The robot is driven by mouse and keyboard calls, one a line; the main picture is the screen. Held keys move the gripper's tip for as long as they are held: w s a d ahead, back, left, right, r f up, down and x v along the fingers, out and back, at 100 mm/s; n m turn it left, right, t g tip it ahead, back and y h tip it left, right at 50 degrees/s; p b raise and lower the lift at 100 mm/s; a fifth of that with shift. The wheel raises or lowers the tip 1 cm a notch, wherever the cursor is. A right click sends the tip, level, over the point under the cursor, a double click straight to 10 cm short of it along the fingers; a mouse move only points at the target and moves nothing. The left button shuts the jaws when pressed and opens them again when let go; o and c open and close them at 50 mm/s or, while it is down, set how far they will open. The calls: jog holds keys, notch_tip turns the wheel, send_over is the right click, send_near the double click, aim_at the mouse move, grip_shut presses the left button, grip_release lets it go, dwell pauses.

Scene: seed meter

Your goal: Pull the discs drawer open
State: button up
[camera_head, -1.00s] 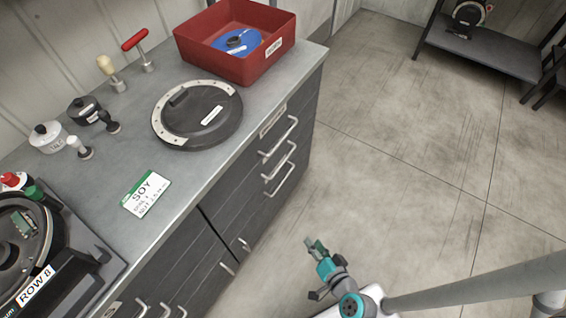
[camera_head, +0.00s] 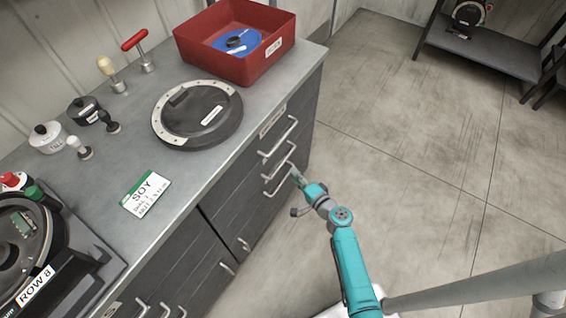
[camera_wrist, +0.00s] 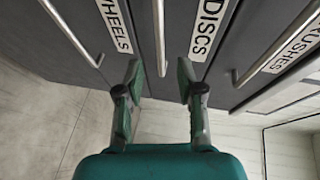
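The discs drawer (camera_wrist: 188,62) shows in the wrist view, with a white DISCS label (camera_wrist: 210,28). Its silver bar handle (camera_wrist: 159,35) lies left of the label. It appears to be the middle of three stacked handles in the head view (camera_head: 278,161). The drawer looks shut. My gripper (camera_wrist: 160,78) is open and empty. Its two fingers stand on either side of the lower end of the discs handle in the wrist view. In the head view my gripper (camera_head: 298,178) is close to the drawer fronts. Whether the fingers touch the handle cannot be told.
The WHEELS handle (camera_wrist: 72,32) and BRUSHES handle (camera_wrist: 278,45) run on either side. The grey counter (camera_head: 185,185) above holds a red bin (camera_head: 205,55), a black round lid (camera_head: 215,130) and a SOY card (camera_head: 146,194).

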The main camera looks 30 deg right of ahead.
aim_at(283, 162)
jog(key=x, duration=0.8)
jog(key=shift+w+a, duration=0.1)
jog(key=shift+w, duration=0.3)
grip_shut()
